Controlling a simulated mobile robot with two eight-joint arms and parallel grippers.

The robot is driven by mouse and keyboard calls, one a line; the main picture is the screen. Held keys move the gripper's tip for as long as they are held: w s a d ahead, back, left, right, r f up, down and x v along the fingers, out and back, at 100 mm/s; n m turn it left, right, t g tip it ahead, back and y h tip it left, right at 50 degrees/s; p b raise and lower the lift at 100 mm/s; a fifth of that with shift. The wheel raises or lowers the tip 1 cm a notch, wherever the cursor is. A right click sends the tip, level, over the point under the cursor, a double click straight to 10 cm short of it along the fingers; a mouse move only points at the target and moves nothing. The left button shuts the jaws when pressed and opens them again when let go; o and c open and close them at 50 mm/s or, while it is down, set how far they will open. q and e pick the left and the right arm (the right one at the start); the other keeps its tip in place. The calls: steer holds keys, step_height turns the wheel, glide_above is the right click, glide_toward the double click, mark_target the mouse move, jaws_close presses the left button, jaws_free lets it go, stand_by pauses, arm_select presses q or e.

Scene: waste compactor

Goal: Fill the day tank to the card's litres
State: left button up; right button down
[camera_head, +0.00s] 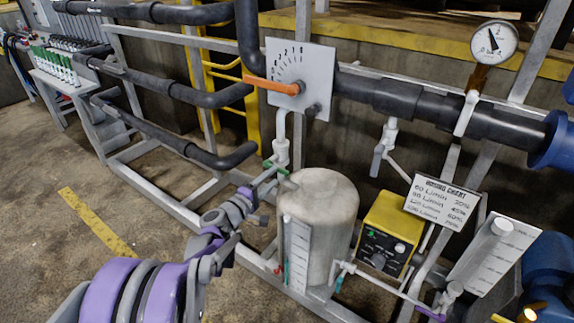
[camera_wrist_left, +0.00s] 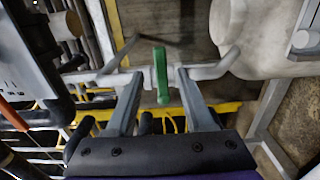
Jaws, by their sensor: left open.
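The pale grey tank (camera_head: 325,225), likely the day tank, stands upright with a marked level gauge (camera_head: 297,255) on its front. I cannot read its level. My left gripper (camera_head: 268,178) is at the tank's upper left, by a small valve with a green handle (camera_head: 283,171). In the left wrist view the green handle (camera_wrist_left: 161,70) lies between my two open fingers (camera_wrist_left: 159,85), with a gap on each side. A white card (camera_head: 441,203) headed like a dosing chart lists L/min and percent values. My right gripper is not in view.
An orange lever (camera_head: 271,84) crosses a numbered dial plate (camera_head: 305,65) above the tank. A pressure gauge (camera_head: 494,42) sits on the black pipe (camera_head: 430,100). A yellow box with a knob (camera_head: 390,232) stands right of the tank. Floor is open at left.

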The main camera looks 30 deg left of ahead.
arm_select(q)
steer(key=w+b, duration=0.1)
steer(key=w, duration=0.7)
steer(key=shift+d, duration=0.35)
jaws_close()
stand_by(1.0)
